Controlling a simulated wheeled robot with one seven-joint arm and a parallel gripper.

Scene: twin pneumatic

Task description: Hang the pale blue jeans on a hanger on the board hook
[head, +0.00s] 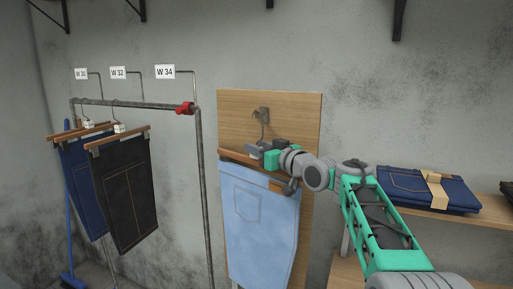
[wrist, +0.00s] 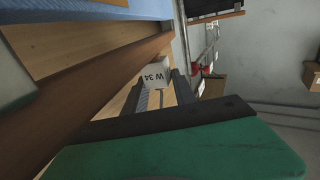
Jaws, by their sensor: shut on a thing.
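The pale blue jeans (head: 258,225) hang from a brown wooden hanger (head: 234,157) in front of the wooden board (head: 304,120). The metal board hook (head: 262,113) is near the board's top. The hanger's wire hook (head: 263,131) rises to the board hook and appears to meet it; I cannot tell whether it bears there. My gripper (head: 254,151) is at the hanger's top middle. In the wrist view my gripper (wrist: 163,92) is shut on the hanger's white W 34 block (wrist: 152,76). The jeans show as a blue strip (wrist: 85,10) there.
A pipe rail (head: 140,105) at left carries dark blue jeans (head: 82,185) and black jeans (head: 127,195), with a red clamp (head: 185,108) at its right end. Folded jeans (head: 400,186) lie on a wooden shelf (head: 480,214) at right. Bare wall lies above the board.

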